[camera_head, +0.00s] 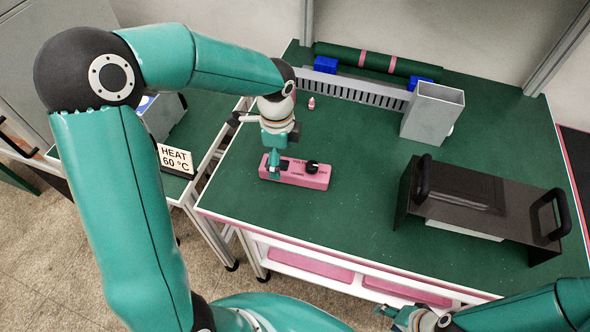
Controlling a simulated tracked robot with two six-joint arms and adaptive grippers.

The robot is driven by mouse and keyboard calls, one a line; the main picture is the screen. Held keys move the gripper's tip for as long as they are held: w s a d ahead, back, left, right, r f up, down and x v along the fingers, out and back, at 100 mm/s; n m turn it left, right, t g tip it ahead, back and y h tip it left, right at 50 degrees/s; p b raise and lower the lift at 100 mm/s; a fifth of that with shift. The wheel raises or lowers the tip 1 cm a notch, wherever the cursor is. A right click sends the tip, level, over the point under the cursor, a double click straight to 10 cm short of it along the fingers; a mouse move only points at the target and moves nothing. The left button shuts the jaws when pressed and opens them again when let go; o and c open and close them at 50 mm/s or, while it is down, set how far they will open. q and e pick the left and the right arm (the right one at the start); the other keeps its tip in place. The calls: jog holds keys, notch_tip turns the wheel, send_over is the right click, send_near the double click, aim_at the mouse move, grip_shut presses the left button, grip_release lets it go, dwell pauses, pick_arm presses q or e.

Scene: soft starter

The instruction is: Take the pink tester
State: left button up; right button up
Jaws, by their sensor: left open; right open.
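The pink tester (312,181) lies flat on the green table top, near its front left edge. It is a pink box with a black knob and a small dark display. My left gripper (274,170) points down at the tester's left end, and its fingers partly hide that end. It is open; whether it touches the tester I cannot tell. My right gripper (393,315) is at the bottom edge of the view, in front of the table, open and away from the tester. It is partly cut off.
A black cover with handles (465,190) stands on the table's right side. A grey metal box (432,113) and a small pink bottle (311,103) stand further back. A sign reading HEAT 60 °C (175,160) is at the left. The table's middle is clear.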

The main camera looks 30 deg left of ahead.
aim_at(281, 164)
pick_arm(q)
jog(key=shift+f, duration=2)
jog(key=c, duration=1.5)
jog(key=shift+r, duration=0.2)
